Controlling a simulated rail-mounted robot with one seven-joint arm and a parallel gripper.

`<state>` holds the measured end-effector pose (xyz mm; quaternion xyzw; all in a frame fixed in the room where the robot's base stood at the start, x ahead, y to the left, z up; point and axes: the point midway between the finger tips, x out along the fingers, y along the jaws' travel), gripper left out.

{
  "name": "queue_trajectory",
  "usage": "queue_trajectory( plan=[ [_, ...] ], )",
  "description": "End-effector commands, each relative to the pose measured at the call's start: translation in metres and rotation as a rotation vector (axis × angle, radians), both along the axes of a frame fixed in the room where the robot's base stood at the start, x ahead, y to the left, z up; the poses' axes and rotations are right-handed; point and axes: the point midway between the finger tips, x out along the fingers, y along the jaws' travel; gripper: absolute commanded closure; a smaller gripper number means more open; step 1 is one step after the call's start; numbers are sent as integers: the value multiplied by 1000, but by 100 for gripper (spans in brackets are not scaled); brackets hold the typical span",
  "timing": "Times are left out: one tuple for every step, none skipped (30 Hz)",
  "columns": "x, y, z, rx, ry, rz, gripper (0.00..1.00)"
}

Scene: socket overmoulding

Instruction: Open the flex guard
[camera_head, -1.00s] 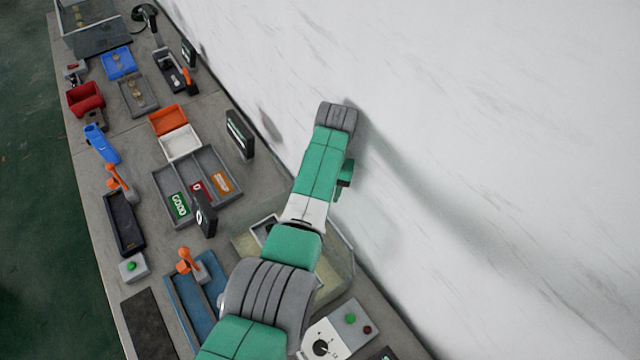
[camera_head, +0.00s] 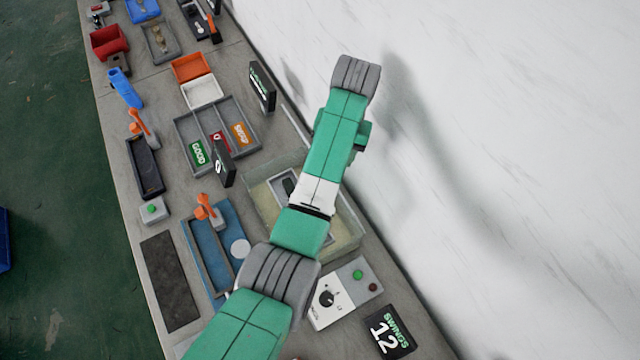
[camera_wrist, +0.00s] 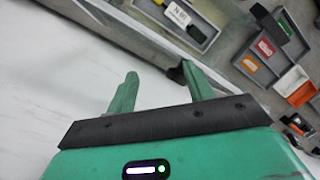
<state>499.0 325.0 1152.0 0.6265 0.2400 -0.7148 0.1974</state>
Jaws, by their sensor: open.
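A see-through box (camera_head: 262,182), which looks like the flex guard, stands on the bench around a pale base with a dark-slotted grey part (camera_head: 287,184). My arm crosses over it and hides its middle and part of its right side. I cannot tell whether it is closed. In the wrist view my gripper (camera_wrist: 160,88) is open, with two green fingers apart and nothing between them. It is near the white wall, above the bench. In the head view I cannot make out its fingertips.
A control box (camera_head: 340,294) with a dial and green and red buttons stands below the guard, beside a "12" display (camera_head: 389,333). A sorting tray (camera_head: 180,128), a small black display (camera_head: 222,163) and a blue fixture (camera_head: 192,247) lie left. The white wall (camera_head: 520,150) bounds the right.

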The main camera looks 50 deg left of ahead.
Motion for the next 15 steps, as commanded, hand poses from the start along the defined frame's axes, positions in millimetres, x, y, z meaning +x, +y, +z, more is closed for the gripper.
queue_trajectory(
  plan=[
    [-9,-6,1,1,-1,0,48],
    [-16,-11,7,-1,1,-1,48],
    [-25,-17,13,-1,2,-1,48],
    [-33,-21,14,-2,2,0,48],
    [-39,-26,16,-2,4,0,48],
    [-48,-32,17,-2,4,-1,48],
    [-54,-35,18,-2,4,0,48],
    [-60,-39,18,-2,4,0,48],
    [-68,-44,17,-1,3,0,48],
    [-73,-48,17,-1,3,-1,48],
    [-78,-51,17,-1,3,0,48],
    [-83,-54,15,-1,2,0,48],
    [-87,-56,15,-1,2,0,48],
    [-90,-58,14,0,1,1,48],
    [-93,-60,14,-1,1,0,48]
  ],
)
